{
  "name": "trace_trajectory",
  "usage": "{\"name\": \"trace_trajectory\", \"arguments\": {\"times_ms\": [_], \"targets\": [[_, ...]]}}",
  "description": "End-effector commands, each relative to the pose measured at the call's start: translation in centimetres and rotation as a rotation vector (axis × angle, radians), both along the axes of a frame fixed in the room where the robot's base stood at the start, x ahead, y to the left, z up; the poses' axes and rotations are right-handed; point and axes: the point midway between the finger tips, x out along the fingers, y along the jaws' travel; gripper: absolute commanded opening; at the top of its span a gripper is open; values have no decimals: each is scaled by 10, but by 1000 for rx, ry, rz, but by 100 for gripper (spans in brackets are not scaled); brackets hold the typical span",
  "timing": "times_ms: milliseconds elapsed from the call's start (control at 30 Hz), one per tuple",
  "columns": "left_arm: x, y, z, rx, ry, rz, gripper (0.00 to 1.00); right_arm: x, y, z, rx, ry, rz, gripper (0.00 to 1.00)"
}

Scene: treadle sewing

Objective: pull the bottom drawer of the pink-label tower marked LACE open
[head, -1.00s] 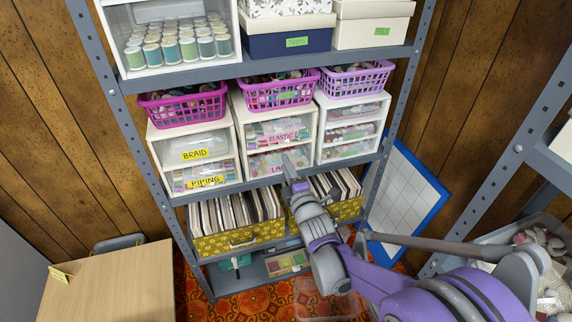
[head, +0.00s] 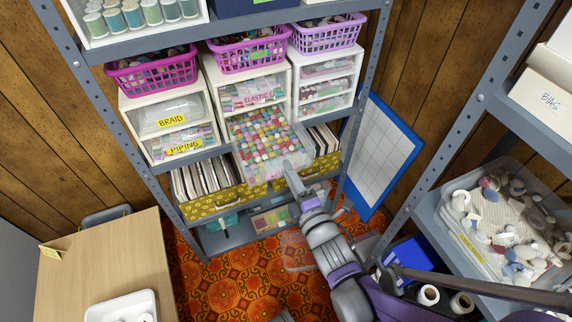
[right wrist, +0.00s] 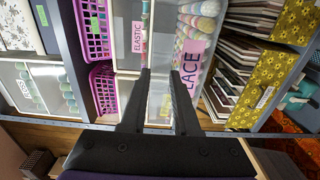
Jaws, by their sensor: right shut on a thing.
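The white pink-label tower (head: 212,76) stands on the middle shelf. Its upper drawer, marked ELASTIC (head: 262,97), is shut. Its bottom drawer (head: 258,172) is pulled well out and shows many small coloured round items inside. The pink LACE label (right wrist: 188,62) shows in the right wrist view, partly behind a finger. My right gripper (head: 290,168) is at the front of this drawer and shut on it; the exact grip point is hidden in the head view. In the right wrist view its two dark fingers (right wrist: 161,76) reach the drawer front. My left gripper is out of view.
A tower marked BRAID (head: 171,120) and PIPING stands left, and an unlabelled tower (head: 300,68) right. Yellow patterned boxes (head: 215,201) sit below the open drawer. A wooden table (head: 95,270) is at lower left. A blue-edged board (head: 378,155) leans right.

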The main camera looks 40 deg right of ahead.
Motion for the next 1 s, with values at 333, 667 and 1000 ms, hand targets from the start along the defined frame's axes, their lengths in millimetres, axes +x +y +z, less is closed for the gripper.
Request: {"name": "trace_trajectory", "arguments": {"times_ms": [333, 667, 1000], "targets": [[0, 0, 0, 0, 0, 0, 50, 0, 0, 0, 0, 1, 0, 39], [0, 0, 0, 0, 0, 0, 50, 0, 0, 0, 0, -1, 0, 55], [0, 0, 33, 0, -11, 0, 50, 0, 0, 44, -2, -4, 0, 55]]}}
